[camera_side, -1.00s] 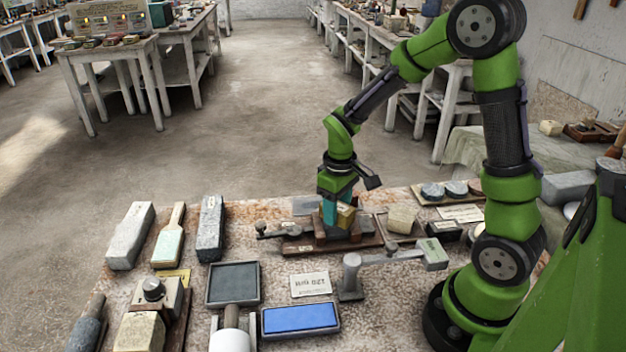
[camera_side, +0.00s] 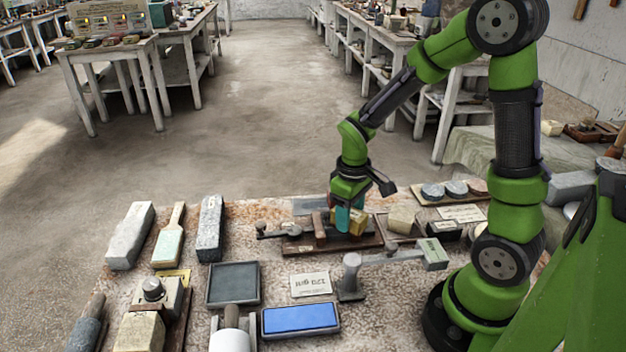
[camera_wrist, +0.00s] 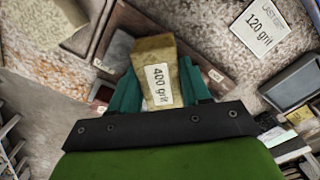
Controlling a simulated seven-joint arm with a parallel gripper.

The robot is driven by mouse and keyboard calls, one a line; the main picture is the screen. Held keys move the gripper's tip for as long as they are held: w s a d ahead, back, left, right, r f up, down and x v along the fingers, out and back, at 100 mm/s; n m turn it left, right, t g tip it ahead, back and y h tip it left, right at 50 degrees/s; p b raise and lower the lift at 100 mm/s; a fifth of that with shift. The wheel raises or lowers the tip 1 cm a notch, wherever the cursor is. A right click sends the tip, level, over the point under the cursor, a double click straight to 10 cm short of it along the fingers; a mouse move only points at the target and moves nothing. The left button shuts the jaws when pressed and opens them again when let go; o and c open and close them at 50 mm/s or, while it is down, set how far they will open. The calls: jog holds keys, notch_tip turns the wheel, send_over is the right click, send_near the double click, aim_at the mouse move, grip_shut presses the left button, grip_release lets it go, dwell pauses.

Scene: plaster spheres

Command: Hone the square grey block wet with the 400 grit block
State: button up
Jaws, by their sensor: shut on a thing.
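The 400 grit block (camera_wrist: 158,62) is tan, with a white label readable in the wrist view. My gripper (camera_side: 348,222) is shut on it, with one teal finger on each side in the wrist view. In the side view the held block (camera_side: 357,224) is low over a brown wooden board (camera_side: 297,246) with a reddish-brown upright piece (camera_side: 319,229). I cannot tell whether it touches anything below. The square grey block cannot be made out for sure; the gripper and held block hide part of the board.
A metal arm on a post (camera_side: 351,278) stands in front of the board. A pale block (camera_side: 401,219) sits in a tray just right of my gripper. A 120 grit card (camera_side: 310,285), a blue pad (camera_side: 300,317) and a dark square tray (camera_side: 233,283) lie nearer the camera.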

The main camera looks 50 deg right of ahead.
jog(key=shift+w+f, duration=0.1)
jog(key=shift+w, duration=2)
jog(key=shift+s, duration=2.35)
jog(key=shift+w, duration=0.1)
jog(key=shift+w+r, duration=0.35)
jog(key=shift+w, duration=0.2)
jog(key=shift+w+r, duration=0.35)
jog(key=shift+w, duration=0.2)
jog(key=shift+w, duration=1.75)
jog(key=shift+f, duration=0.65)
